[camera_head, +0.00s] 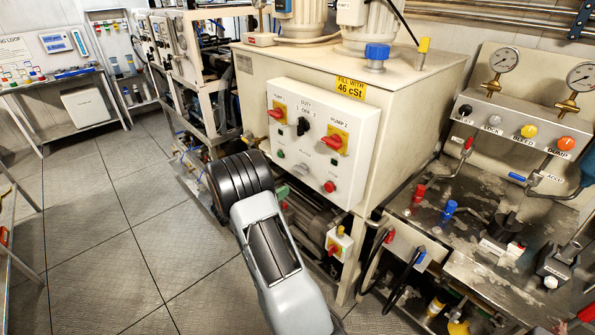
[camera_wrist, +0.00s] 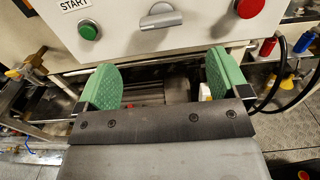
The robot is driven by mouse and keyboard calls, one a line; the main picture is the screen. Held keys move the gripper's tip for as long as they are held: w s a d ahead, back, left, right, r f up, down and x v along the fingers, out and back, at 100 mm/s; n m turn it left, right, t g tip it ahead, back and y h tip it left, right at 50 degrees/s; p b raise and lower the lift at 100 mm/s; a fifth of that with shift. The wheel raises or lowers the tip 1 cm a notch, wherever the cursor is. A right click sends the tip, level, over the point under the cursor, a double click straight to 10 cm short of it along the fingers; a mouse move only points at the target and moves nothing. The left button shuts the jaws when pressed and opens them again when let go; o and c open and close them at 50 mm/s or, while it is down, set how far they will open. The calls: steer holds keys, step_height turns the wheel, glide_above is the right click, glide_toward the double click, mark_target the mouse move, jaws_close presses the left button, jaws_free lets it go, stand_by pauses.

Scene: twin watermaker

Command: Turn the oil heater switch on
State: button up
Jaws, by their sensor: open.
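No label reading oil heater is legible, so I cannot tell for sure which switch it is. A small pale box with a red and yellow rotary switch (camera_head: 338,243) sits low on the cabinet's right side. The white control panel (camera_head: 352,130) carries red rotary switches, a black duty selector (camera_head: 303,126), a green button (camera_head: 281,154) and a red button (camera_head: 329,186). In the wrist view, a grey lever (camera_wrist: 160,18) sits between the green START button and the red button. My gripper (camera_wrist: 162,85) is open and empty, its green pads apart, below the panel's lower edge.
The oil cabinet (camera_head: 410,90) stands behind the panel. Hoses with black loops (camera_head: 400,275) and a metal bench with valves and gauges (camera_head: 465,220) crowd the right. Pipework and a motor lie under the cabinet. The tiled floor (camera_head: 110,210) at left is clear.

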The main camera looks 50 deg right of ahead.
mark_target(297, 171)
steer(key=d, duration=0.3)
steer(key=d+p, duration=0.1)
steer(key=d, duration=0.7)
steer(key=shift+s+p, duration=0.3)
steer(key=shift+s, duration=0.1)
steer(key=c, duration=0.9)
steer(key=shift+c, duration=0.2)
